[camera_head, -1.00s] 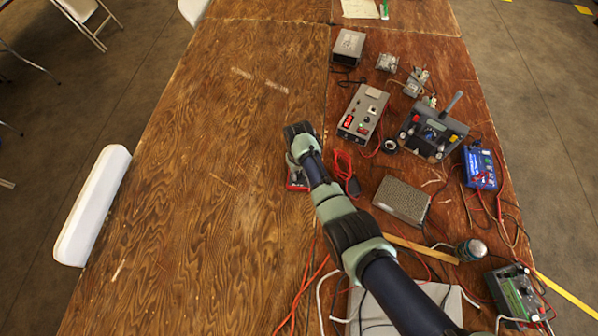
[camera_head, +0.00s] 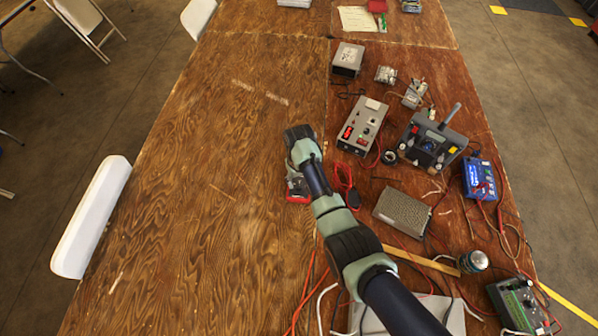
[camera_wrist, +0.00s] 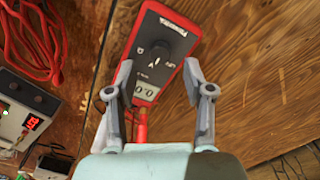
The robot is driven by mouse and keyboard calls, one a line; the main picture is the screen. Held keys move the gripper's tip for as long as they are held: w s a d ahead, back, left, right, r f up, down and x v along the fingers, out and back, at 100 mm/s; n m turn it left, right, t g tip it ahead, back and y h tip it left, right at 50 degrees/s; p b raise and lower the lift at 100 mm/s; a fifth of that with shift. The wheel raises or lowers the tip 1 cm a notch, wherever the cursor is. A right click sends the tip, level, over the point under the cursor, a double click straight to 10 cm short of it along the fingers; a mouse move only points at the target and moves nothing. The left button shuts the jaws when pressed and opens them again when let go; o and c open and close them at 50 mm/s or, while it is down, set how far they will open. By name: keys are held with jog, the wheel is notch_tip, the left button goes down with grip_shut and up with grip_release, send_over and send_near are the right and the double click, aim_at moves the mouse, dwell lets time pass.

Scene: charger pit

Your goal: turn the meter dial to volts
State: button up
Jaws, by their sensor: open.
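The meter (camera_wrist: 160,52) is a red-cased multimeter with a grey face, a round dark dial (camera_wrist: 160,50) and a small display reading about 0.0. In the head view the meter (camera_head: 297,190) lies on the wooden table, mostly hidden beneath my arm. My gripper (camera_wrist: 156,82) is open in the wrist view, with one finger on each side of the meter's lower part. The fingers seem apart from the case, and the dial lies a little beyond the fingertips. In the head view my gripper's fingertips are hidden. The dial's exact setting is too small to read.
Red leads (camera_head: 343,180) lie coiled right of the meter. A grey box with a red display (camera_head: 362,127), a grey ribbed box (camera_head: 402,212) and a blue charger (camera_head: 480,178) stand farther right. The table's left half (camera_head: 200,200) is clear.

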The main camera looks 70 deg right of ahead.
aim_at(299, 186)
notch_tip(299, 186, up, 8)
jog(key=shift+r, duration=0.25)
dwell(0.5)
